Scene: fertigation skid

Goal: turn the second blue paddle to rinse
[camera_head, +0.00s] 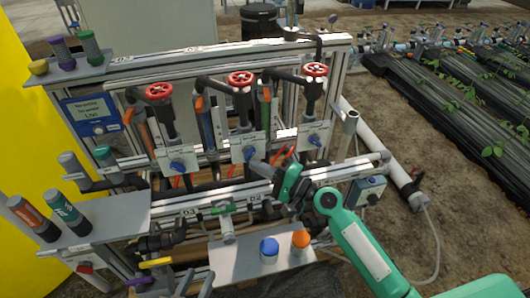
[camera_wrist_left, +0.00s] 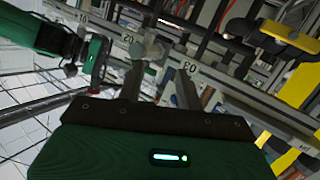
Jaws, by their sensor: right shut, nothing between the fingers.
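Several blue paddles sit on white plates along the skid. The second blue paddle (camera_head: 250,154) is on the middle plate, below the middle red handwheel. The first paddle (camera_head: 178,165) is to its left and the third (camera_head: 314,140) to its right. The rinse marking is too small to read.
Red handwheels (camera_head: 240,79) and upright pipes rise behind the plates. A horizontal rail (camera_head: 215,198) runs below. A shelf with blue and orange capped bottles (camera_head: 269,250) stands in front. A grey side shelf (camera_head: 100,222) holds bottles at left. A yellow handle (camera_wrist_left: 288,36) shows in the left wrist view.

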